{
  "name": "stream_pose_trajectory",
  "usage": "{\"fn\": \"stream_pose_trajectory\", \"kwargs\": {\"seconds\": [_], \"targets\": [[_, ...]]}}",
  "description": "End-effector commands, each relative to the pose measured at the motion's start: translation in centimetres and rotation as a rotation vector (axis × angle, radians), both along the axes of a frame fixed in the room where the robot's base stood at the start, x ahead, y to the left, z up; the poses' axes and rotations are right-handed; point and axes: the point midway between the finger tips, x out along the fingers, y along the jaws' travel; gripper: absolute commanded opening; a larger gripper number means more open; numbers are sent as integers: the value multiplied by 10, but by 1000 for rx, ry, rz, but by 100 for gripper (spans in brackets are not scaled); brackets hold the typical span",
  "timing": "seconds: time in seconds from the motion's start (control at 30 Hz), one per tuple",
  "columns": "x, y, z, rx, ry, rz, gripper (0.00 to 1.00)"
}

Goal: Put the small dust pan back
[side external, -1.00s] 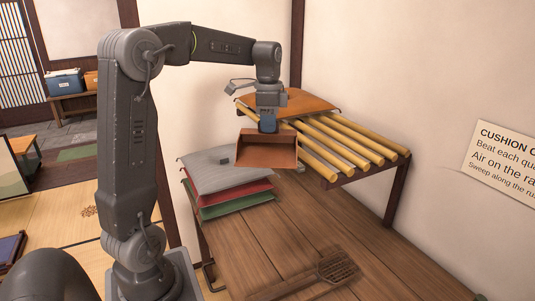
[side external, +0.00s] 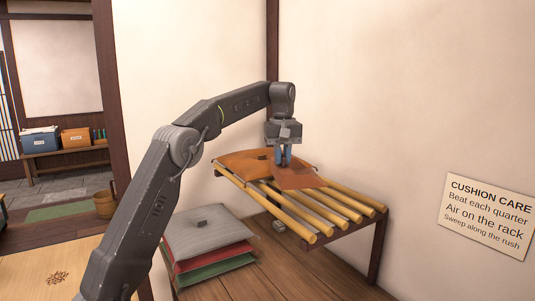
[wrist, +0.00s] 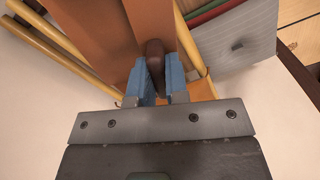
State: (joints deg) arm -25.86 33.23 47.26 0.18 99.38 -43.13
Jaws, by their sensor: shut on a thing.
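The small dust pan (side external: 301,178) is orange-brown. In the side view it is at my gripper (side external: 283,164), over the bamboo rack (side external: 312,236) and beside the orange cushion (side external: 238,163). I cannot tell whether the pan touches the rack. In the wrist view my gripper (wrist: 158,92) has its blue fingers shut on the pan's dark brown handle (wrist: 155,58). The pan's flat body (wrist: 112,32) stretches away beyond the fingers there. Part of the pan is hidden behind the fingers in the side view.
A stack of grey, red and green cushions (side external: 207,232) lies on the wooden table (side external: 300,275), left of the rack. A small grey object (side external: 278,226) is below the rack. A cushion care sign (side external: 487,215) hangs on the right wall.

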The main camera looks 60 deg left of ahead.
Motion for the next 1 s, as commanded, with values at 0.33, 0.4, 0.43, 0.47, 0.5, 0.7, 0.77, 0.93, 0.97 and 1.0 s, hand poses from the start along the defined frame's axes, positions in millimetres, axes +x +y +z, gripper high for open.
{"fn": "stream_pose_trajectory", "kwargs": {"seconds": [0.33,0.4,0.43,0.47,0.5,0.7,0.77,0.93,0.97,1.0], "targets": [[28,-45,-9,2,-2,331,0],[29,-49,-10,2,-2,353,0],[30,-50,-10,2,-2,359,0],[30,-51,-11,1,-2,364,0],[30,-51,-13,1,-1,367,0],[29,-51,-29,0,0,368,0],[29,-51,-36,0,0,367,0],[29,-51,-55,0,0,367,0],[29,-51,-58,1,-1,367,0],[30,-50,-61,1,-1,366,0]]}}
